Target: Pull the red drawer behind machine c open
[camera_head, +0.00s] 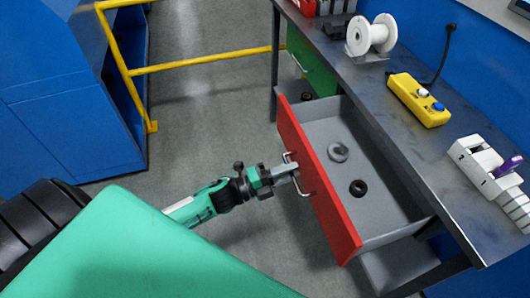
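The red drawer (315,180) is pulled well out from under the workbench. Its red front faces left and its grey inside shows. A metal bar handle (289,155) is on the red front. My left gripper (291,172) reaches in from the left, with its fingers closed together at the handle's middle. The fingers hide that part of the bar. Inside the drawer lie a grey ring (338,152) and a black ring (358,188). My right gripper is not in view.
On the workbench (415,135) are a white spool (371,36), a yellow button box (419,99) and a white device (490,175). A green drawer (312,65) is farther back. A blue machine (65,110) and yellow rail (205,60) stand left. Grey floor (205,115) is clear between.

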